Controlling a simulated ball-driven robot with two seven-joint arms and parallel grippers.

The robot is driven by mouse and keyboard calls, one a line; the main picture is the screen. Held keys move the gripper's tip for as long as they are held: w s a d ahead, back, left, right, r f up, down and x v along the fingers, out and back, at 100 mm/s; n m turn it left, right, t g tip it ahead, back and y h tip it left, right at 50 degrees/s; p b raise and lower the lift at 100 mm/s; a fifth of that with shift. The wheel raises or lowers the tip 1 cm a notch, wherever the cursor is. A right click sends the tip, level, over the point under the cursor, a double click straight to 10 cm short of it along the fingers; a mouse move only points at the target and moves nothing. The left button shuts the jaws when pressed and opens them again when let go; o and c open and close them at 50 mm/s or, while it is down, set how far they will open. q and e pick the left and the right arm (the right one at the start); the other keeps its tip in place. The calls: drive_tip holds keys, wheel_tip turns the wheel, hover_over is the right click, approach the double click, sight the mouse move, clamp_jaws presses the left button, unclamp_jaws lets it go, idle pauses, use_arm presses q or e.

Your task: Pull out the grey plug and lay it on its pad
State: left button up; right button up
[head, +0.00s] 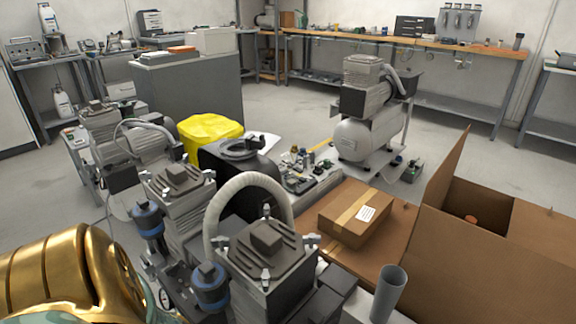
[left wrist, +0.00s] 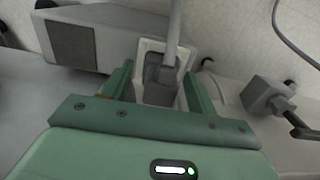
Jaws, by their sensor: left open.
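In the left wrist view, the grey plug (left wrist: 160,75) sits in a white-rimmed socket (left wrist: 150,45), with a grey cable (left wrist: 175,22) rising from it. My left gripper (left wrist: 158,80) is open. Its green fingers stand on either side of the socket and plug, and I cannot tell whether they touch. The head view does not show the plug clearly. I cannot identify its pad in either view. My right gripper is in neither view.
In the wrist view, a grey box with a dark square panel (left wrist: 73,52) is at the left and a grey fitting (left wrist: 262,95) at the right. In the head view, compressors (head: 268,250), a yellow-covered item (head: 208,131) and a cardboard box (head: 353,215) crowd the foreground. Open floor (head: 290,110) lies behind.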

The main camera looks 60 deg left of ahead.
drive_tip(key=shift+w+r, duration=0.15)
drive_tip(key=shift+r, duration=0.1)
